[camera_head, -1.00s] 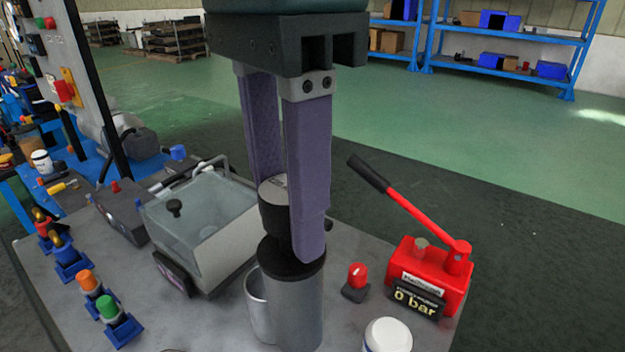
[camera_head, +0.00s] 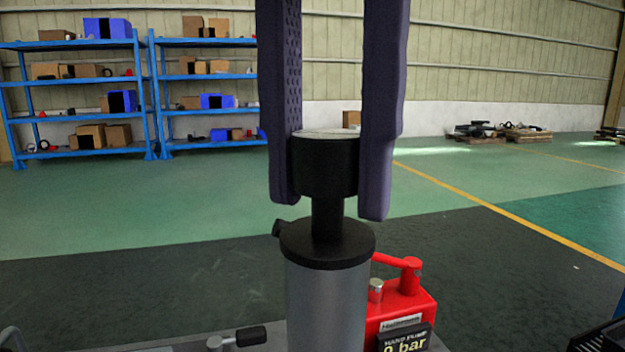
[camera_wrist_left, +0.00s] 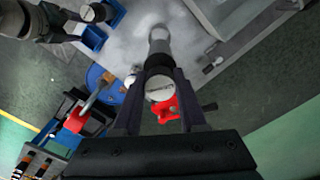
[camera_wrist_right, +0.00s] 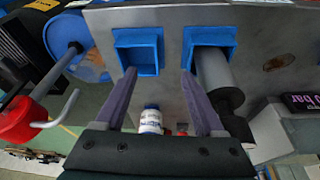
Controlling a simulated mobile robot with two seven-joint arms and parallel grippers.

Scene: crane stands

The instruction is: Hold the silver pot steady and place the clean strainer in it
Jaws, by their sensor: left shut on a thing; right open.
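A silver cylinder (camera_head: 327,305) has a black disc top, a black neck and a black knob with a silver cap; I take it to be the strainer. It stands upright in the head view, its lower end cut off. My left gripper (camera_head: 328,204) is shut on its knob, one finger on each side. In the left wrist view the knob's silver cap (camera_wrist_left: 160,88) shows between the fingers. My right gripper (camera_wrist_right: 158,73) is open and empty, in front of two blue square holders. I cannot make out the silver pot for certain now.
A red hand pump (camera_head: 402,302) stands behind the cylinder at the right. In the right wrist view, one blue holder (camera_wrist_right: 137,50) looks empty; the other holds a grey cylinder (camera_wrist_right: 213,72) with a black end. A white bottle (camera_wrist_right: 151,118) shows between the right fingers.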

